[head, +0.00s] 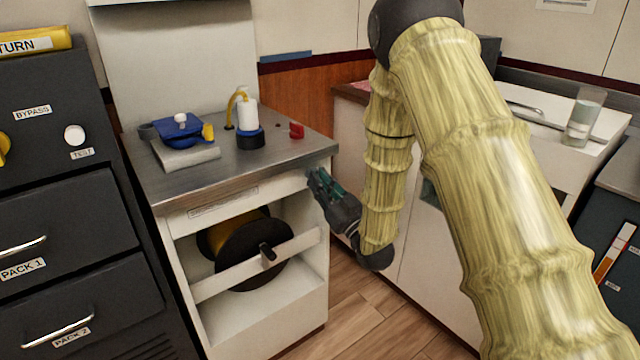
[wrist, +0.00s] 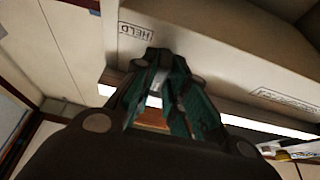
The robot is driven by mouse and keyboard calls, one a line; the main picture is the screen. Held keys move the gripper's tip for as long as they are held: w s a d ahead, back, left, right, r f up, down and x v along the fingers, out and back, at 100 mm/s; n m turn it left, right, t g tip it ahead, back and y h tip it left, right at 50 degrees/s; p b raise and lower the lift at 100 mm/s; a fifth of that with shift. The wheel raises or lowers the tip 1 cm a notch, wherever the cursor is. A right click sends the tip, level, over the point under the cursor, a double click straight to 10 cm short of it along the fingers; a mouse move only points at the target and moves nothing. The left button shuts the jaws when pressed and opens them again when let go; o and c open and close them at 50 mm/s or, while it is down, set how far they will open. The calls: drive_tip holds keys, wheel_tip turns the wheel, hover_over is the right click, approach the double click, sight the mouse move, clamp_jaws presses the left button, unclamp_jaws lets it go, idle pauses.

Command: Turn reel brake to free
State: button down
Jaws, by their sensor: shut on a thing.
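The white reel cabinet (head: 313,295) stands under a steel top, with a dark reel (head: 240,255) inside. My gripper (head: 320,180) is at the upper right corner of its front. In the wrist view my gripper's teal fingers (wrist: 165,62) are closed together just below a label reading HELD (wrist: 136,31) on the cabinet's front rail. They are shut on a small part that I take to be the reel brake; the fingers hide nearly all of it, so its angle cannot be told.
A white bar with a black handle (head: 267,254) crosses the reel opening. A blue device (head: 180,128), a pump bottle (head: 247,115) and a red piece (head: 296,131) are on the steel top. Dark drawers (head: 60,230) stand left, and a white counter (head: 345,150) stands close on the right.

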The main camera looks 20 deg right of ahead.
drive_tip(key=shift+f, duration=0.1)
idle(0.3)
drive_tip(key=c, duration=1.4)
unclamp_jaws()
drive_tip(key=shift+c, duration=0.2)
drive_tip(key=shift+s, duration=0.1)
drive_tip(key=v, duration=1.1)
drive_tip(key=shift+s+d, duration=0.2)
drive_tip(key=shift+s, duration=0.1)
drive_tip(key=shift+f, duration=0.1)
